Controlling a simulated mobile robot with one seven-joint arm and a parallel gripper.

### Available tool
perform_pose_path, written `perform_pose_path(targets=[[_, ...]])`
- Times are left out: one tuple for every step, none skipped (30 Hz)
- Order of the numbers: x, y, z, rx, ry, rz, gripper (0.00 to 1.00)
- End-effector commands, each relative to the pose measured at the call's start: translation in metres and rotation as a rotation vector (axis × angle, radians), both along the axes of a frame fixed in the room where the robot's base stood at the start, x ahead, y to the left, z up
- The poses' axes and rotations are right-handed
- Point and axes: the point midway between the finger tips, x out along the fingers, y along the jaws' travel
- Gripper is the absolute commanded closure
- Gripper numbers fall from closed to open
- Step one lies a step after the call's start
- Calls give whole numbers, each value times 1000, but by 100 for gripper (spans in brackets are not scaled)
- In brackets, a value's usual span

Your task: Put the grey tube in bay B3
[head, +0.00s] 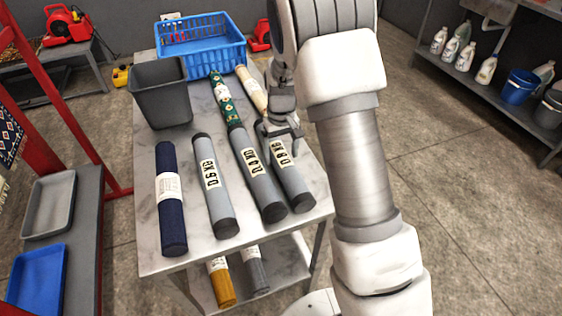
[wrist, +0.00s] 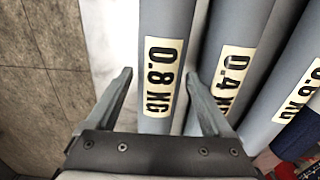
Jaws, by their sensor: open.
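In the wrist view the labels read 0.8 KG on one tube (wrist: 165,20), 0.4 KG on the middle tube (wrist: 238,25) and apparently 0.6 KG on the third (wrist: 285,85). My gripper (head: 283,140) is open above the rightmost tube (head: 297,190) in the head view. In the wrist view its fingers (wrist: 158,75) appear either side of the 0.8 KG tube, not closed on it. I see no bay marked B3.
A navy tube (head: 168,225) lies left of the grey ones. Green patterned (head: 224,100) and cream (head: 250,88) rolls, a dark bin (head: 160,95) and a blue crate (head: 200,60) are behind. Mustard (head: 221,285) and grey (head: 254,272) tubes are on the lower shelf. Floor at right is clear.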

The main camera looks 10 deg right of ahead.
Motion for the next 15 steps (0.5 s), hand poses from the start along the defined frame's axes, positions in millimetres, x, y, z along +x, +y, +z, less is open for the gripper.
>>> perform_pose_path(targets=[[0, 0, -12, 0, 1, 0, 15], [0, 0, -16, 0, 1, 0, 15], [0, 0, -21, 1, 2, 0, 15], [0, 0, -23, 1, 1, 0, 15], [0, 0, -25, 0, 0, 0, 15], [1, 0, -25, 0, -1, 0, 15], [1, 0, -25, 0, -2, 0, 15], [1, 0, -25, 0, -2, 0, 15], [1, 0, -25, 0, -2, 0, 15], [1, 0, -25, 0, -2, 0, 15], [1, 0, -25, 0, -2, 0, 15], [1, 0, -25, 0, -2, 0, 20], [1, 0, -25, 0, -1, 0, 26], [1, 0, -25, 0, -1, 0, 31], [1, 0, -25, 0, -1, 0, 38]])
